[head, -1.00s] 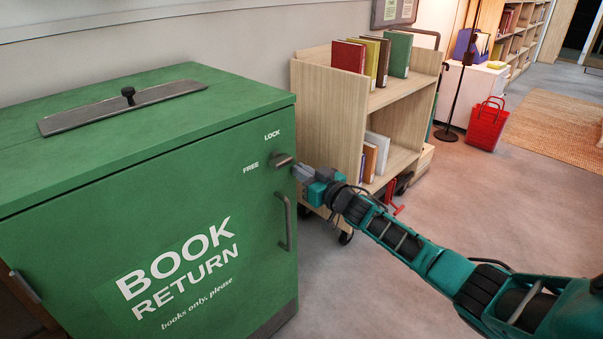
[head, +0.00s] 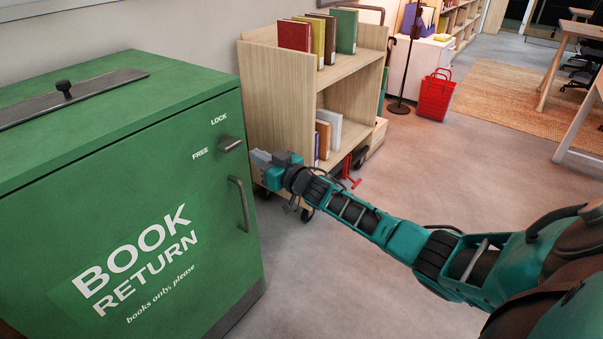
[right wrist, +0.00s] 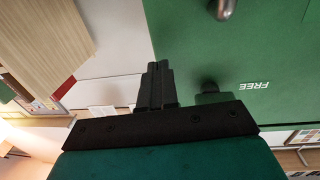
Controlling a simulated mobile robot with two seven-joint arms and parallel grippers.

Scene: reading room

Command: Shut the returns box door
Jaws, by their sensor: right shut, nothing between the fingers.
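The green returns box (head: 75,130) stands at the left in the head view. Its front door (head: 205,245), lettered BOOK RETURN, looks flush with the box along the top and right edges. A grey latch lever (head: 230,143) sits near the FREE and LOCK marks; which one it is set to I cannot tell. A grey bar handle (head: 240,204) is below it. My right gripper (head: 260,157) is shut and empty, just right of the lever and apart from it. Its dark fingers (right wrist: 156,84) show in the right wrist view beside the green door. My left gripper is out of view.
A wooden book cart (head: 275,95) with several books stands just behind my right gripper. A red basket (head: 435,95) and a dark stand (head: 405,70) are farther back.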

